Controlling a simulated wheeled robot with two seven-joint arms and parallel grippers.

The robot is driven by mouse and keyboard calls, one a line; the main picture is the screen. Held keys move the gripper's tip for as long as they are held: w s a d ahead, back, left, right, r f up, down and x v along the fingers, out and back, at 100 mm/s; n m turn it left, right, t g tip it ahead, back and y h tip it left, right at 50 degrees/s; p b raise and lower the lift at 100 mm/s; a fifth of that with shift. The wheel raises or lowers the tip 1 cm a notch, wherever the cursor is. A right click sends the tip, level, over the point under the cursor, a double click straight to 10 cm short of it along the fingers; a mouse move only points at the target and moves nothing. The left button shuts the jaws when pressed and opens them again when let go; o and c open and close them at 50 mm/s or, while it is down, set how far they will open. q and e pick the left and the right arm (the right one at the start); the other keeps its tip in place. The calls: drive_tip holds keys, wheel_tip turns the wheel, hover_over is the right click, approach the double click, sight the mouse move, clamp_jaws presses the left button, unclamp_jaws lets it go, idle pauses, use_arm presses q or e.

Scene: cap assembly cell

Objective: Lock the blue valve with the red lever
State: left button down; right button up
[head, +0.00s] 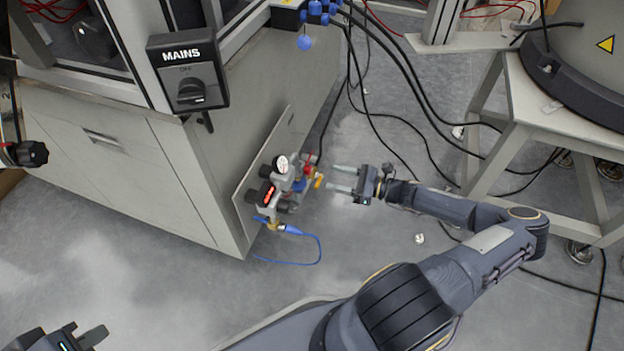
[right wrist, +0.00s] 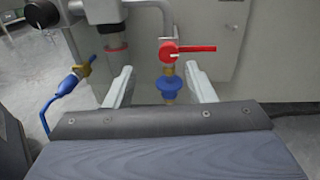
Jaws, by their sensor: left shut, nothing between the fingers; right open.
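The red lever (right wrist: 190,49) lies about horizontal in the right wrist view, its arm pointing right from the pivot at its left end. Brass fitting and the blue valve part (right wrist: 168,88) are below it on the same vertical pipe. In the head view the red part (head: 309,160) shows small on the panel fittings. My right gripper (head: 338,178) is open, pointing at the fittings from the right. In its wrist view its fingers (right wrist: 160,72) stand either side of the pipe, apart from the lever. My left gripper (head: 95,336) is shut and empty at the bottom left.
A blue hose (head: 318,250) loops below. The cabinet (head: 120,150) with the MAINS switch (head: 188,72) is left. Black cables and a white stand (head: 530,130) are right.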

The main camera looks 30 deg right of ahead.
sight(311, 171)
drive_tip(key=shift+m+t, duration=0.4)
drive_tip(key=w+a+b, duration=0.1)
drive_tip(key=w+a+f, duration=0.1)
drive_tip(key=w, duration=0.1)
drive_tip(key=w+a+b, duration=0.1)
drive_tip(key=w, duration=0.1)
drive_tip(key=shift+w+a+f+b, duration=0.15)
drive_tip(key=shift+w+a+b, duration=0.05)
drive_tip(key=shift+a+b, duration=0.15)
drive_tip(key=shift+w+a, duration=0.2)
drive_tip(key=shift+w, duration=0.15)
drive_tip(key=shift+c, duration=0.4)
clamp_jaws()
